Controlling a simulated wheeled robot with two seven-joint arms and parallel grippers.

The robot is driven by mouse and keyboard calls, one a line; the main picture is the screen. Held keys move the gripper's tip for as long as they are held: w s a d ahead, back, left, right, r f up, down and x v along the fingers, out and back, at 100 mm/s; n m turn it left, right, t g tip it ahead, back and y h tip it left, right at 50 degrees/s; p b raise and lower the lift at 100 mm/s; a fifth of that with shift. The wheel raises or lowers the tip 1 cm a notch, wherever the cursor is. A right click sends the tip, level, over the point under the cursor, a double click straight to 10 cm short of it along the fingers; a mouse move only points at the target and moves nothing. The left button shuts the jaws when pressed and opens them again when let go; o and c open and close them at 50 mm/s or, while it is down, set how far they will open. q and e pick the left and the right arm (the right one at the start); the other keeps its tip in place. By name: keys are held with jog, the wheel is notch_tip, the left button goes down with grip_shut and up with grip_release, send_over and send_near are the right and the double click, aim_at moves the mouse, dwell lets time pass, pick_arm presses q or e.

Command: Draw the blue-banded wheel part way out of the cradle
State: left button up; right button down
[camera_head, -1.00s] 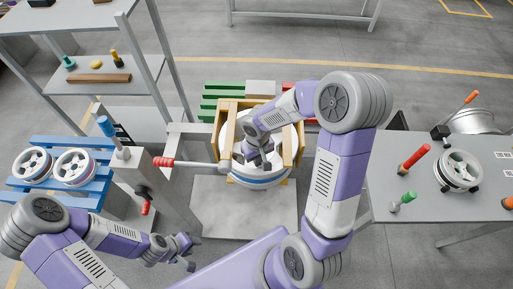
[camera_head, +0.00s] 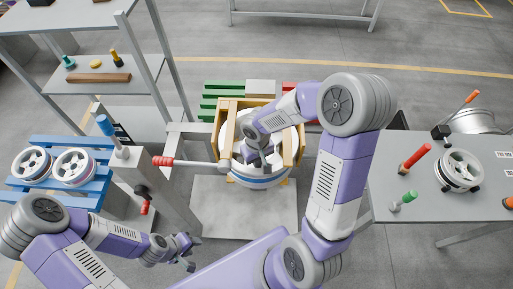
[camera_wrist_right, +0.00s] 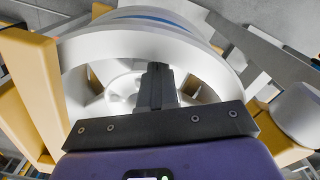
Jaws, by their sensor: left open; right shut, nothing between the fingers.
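The blue-banded wheel (camera_head: 262,183) sits in the yellow wooden cradle (camera_head: 228,118) at the centre of the head view. Its blue band shows along the near lower rim. My right gripper (camera_head: 262,160) is inside the wheel's open middle, its fingers shut with nothing between them. In the right wrist view the shut fingers (camera_wrist_right: 153,85) point into the wheel (camera_wrist_right: 210,65) among its spokes. Whether they touch the wheel I cannot tell. My left gripper (camera_head: 188,254) is open and empty at the lower left, well away from the wheel.
A lever with a red handle (camera_head: 163,161) reaches to the cradle's left side. Two wheels lie on a blue pallet (camera_head: 100,145) at left. A grey table (camera_head: 425,225) with a wheel and several tools stands at right. A pale floor plate (camera_head: 245,220) in front of the cradle is clear.

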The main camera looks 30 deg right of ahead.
jog(key=shift+s+a+b, duration=0.45)
jog(key=shift+s+a, duration=0.1)
jog(key=shift+s, duration=0.4)
jog(key=shift+s+a+b, duration=0.45)
jog(key=shift+s+a, duration=0.15)
jog(key=shift+s, duration=0.35)
jog(key=shift+s+a+b, duration=0.45)
jog(key=shift+s+a, duration=0.1)
jog(key=shift+s, duration=0.4)
jog(key=shift+w, duration=0.1)
jog(key=shift+w+d, duration=0.15)
jog(key=shift+w, duration=0.05)
jog(key=shift+w+d, duration=0.2)
jog(key=shift+w, duration=0.15)
notch_tip(320, 180, up, 10)
jog(key=p, duration=0.8)
send_over(257, 176)
jog(key=shift+a, duration=0.1)
